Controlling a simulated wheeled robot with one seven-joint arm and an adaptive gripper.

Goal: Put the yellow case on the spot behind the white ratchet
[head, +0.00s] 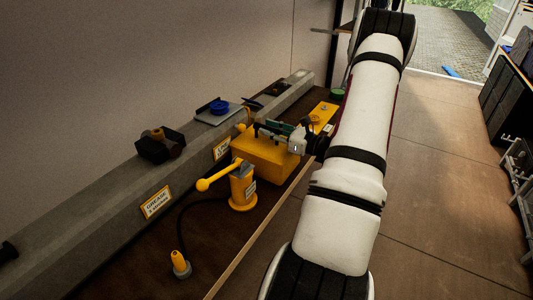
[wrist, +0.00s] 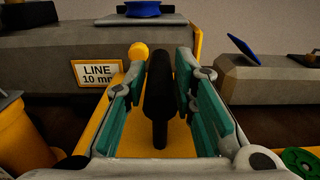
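The yellow case (head: 262,163) stands on the dark bench beside the concrete ledge; its top shows in the wrist view (wrist: 187,150). My gripper (head: 272,130) is over the case, its teal fingers (wrist: 160,100) on either side of the black handle (wrist: 159,90). Gaps show between handle and fingers, so the gripper is open around it and not clamped. My arm and gripper hide part of the case and the bench behind it. I cannot make out a white ratchet in either view.
A yellow pump (head: 243,188) with a lever stands close in front of the case. A grey-and-yellow fitting (head: 180,264) is nearer. A yellow flat item (head: 322,116) and green disc (head: 337,94) lie beyond. The ledge (head: 105,221) carries a blue spool (head: 219,107) and black block (head: 160,146).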

